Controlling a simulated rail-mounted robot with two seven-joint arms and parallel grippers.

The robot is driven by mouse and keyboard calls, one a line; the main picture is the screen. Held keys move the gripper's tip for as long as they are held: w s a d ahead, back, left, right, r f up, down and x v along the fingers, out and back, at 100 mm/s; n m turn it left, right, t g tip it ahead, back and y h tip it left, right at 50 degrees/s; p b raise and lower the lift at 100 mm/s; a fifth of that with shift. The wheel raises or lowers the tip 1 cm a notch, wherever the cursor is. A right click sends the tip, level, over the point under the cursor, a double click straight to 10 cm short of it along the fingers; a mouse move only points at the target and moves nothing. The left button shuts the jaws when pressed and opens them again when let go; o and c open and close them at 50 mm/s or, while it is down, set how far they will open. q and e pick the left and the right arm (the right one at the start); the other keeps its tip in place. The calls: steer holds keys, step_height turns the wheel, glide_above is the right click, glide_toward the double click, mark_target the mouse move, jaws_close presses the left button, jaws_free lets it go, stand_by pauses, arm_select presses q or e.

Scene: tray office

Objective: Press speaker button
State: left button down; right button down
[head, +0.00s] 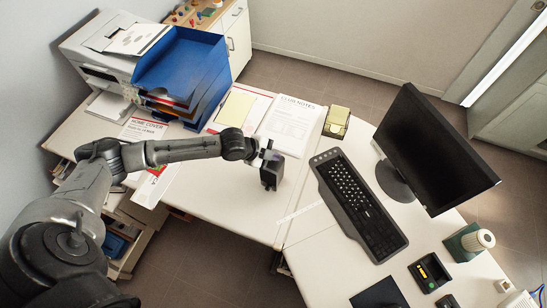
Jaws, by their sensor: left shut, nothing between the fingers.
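My left arm reaches in from the left over the white desk (225,208). My left gripper (271,178) is shut and empty, above the desk left of the keyboard. No thing is clearly recognisable as a speaker, and no speaker button can be made out. A small black device (430,272) with a coloured panel lies on the right part of the desk, well apart from the gripper; I cannot tell whether it is the speaker. My right gripper is not in view.
A black keyboard (357,203) and a monitor (430,150) stand right of the gripper. Papers (292,124), a small greenish-yellow box (337,121), blue trays (185,70) and a white printer (98,65) are farther back. A green holder with a white roll (480,239) stands at right.

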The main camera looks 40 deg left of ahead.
mark_target(273, 162)
arm_select(q)
steer(key=shift+r, duration=0.1)
step_height(273, 162, up, 6)
steer(key=p, duration=0.5)
stand_by(0.4)
stand_by(0.5)
